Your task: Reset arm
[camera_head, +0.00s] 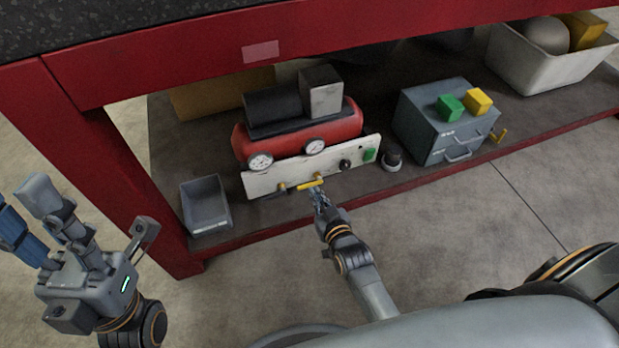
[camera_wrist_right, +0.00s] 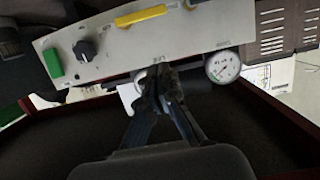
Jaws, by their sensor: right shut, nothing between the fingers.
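My right gripper (camera_head: 318,197) is shut and empty. It is just in front of the white control panel of a red compressor (camera_head: 351,127), close to the yellow handle (camera_head: 311,183). In the right wrist view the shut fingertips (camera_wrist_right: 160,84) lie in front of the panel's edge, beside the gauge and apart from the yellow handle (camera_wrist_right: 140,16). My left gripper (camera_head: 90,225) is at the lower left, outside the red bench, with its fingers spread and nothing between them.
The compressor stands on the dark lower shelf (camera_head: 225,238) of the red bench. A grey bin (camera_head: 206,204) is at its left. A grey drawer box (camera_head: 428,130) with green and yellow blocks is at right. A white crate (camera_head: 550,72) is farther right. The floor in front is clear.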

